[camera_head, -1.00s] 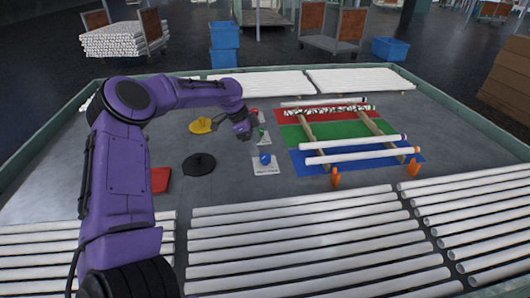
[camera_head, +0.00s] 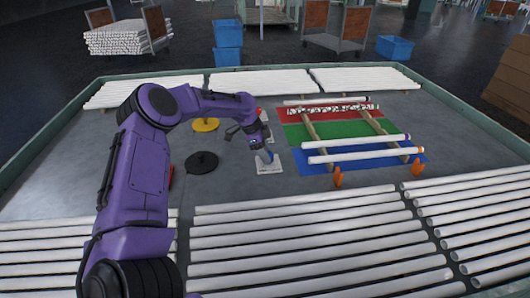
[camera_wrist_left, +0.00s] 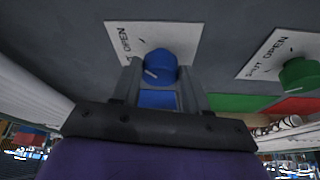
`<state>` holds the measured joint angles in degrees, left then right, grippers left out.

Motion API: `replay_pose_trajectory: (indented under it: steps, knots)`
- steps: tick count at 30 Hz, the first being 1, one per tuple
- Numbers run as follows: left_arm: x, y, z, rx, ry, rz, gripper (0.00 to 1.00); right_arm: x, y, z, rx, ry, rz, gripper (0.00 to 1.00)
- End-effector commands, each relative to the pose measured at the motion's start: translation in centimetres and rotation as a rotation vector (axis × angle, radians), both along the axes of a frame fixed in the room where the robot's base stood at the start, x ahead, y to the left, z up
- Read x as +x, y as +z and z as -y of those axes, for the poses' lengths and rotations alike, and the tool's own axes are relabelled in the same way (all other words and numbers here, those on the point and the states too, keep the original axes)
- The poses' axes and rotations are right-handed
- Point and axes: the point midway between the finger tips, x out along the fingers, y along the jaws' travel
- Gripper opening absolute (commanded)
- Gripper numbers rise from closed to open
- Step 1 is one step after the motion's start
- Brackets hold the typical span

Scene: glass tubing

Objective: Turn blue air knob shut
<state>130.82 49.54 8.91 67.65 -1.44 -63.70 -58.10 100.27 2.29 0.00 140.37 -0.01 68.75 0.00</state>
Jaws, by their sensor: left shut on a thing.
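The blue air knob (camera_wrist_left: 160,66) sits on a white label plate (camera_wrist_left: 118,34) in the left wrist view. A pale line marks its face, and the word OPEN shows upside down on the plate; other lettering is hidden. My left gripper (camera_wrist_left: 160,80) is shut on the knob, one finger on each side. In the head view my left gripper (camera_head: 266,148) reaches down over the plate (camera_head: 268,169) and mostly covers the knob. My right gripper is not in view.
A green knob (camera_wrist_left: 300,74) on its own OPEN/SHUT plate (camera_wrist_left: 268,52) stands close by. A black round stand (camera_head: 201,162) and a yellow one (camera_head: 204,125) are left of the gripper.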

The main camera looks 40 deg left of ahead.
Motion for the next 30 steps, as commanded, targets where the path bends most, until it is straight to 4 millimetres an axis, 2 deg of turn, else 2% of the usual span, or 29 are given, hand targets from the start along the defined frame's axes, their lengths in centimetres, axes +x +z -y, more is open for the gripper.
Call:
replay_pose_trajectory:
  steps: [11,30]
  knots:
    - [-0.2,0.5,0.2,-0.003,0.161,-0.002,0.13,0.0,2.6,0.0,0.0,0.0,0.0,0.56]
    - [-0.4,0.5,0.7,0.001,0.756,-0.001,0.13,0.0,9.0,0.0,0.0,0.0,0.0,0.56]
